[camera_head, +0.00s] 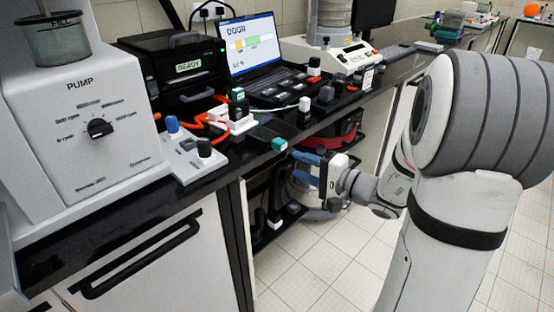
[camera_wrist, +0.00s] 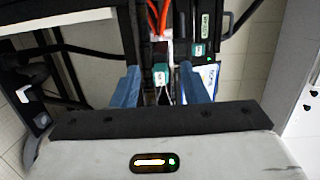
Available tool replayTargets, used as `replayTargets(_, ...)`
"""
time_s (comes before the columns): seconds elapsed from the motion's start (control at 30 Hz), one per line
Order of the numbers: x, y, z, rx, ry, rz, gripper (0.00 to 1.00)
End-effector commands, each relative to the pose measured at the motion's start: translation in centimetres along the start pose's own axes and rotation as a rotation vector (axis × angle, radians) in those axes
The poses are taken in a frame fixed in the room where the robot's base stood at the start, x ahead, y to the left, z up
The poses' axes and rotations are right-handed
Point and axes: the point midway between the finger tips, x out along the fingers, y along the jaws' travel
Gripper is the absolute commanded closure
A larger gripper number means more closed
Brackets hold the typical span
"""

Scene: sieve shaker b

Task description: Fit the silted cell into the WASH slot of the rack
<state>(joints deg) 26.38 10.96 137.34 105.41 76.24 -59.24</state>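My gripper (camera_head: 318,168) hangs in front of the counter edge, its blue fingers apart. In the wrist view the gap between the fingers (camera_wrist: 160,88) holds nothing. A small green-topped block (camera_head: 279,144) lies by the counter edge, just left of my gripper. A green-topped piece (camera_wrist: 160,76) shows beyond the finger gap in the wrist view. Another green-topped piece (camera_head: 238,94) stands by a white block with orange cables. Dark holders with red, black and white pieces (camera_head: 312,72) stand behind. I cannot read which is the silted cell or the WASH slot.
A white holder (camera_head: 196,158) with blue-topped and black-topped pieces stands beside the pump unit (camera_head: 100,120). A black box reading READY (camera_head: 186,68) and a laptop (camera_head: 252,50) stand behind. A red round object (camera_head: 335,130) is below the counter. The floor at right is clear.

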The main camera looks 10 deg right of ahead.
Motion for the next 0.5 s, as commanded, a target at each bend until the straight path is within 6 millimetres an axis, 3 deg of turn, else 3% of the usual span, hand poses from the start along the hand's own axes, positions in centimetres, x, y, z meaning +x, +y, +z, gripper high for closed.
replayTargets(0.03, -0.2, 1.4, -1.4, 0.004, 0.048, -0.025, 0.60)
replayTargets(0.13, -0.6, 1.8, -3.0, 0.001, 0.106, -0.057, 0.60)
replayTargets(0.27, -0.2, 1.6, -3.7, -0.001, 0.127, -0.069, 0.60)
replayTargets(0.5, 2.7, 1.1, -3.9, 0.000, 0.123, -0.068, 0.60)
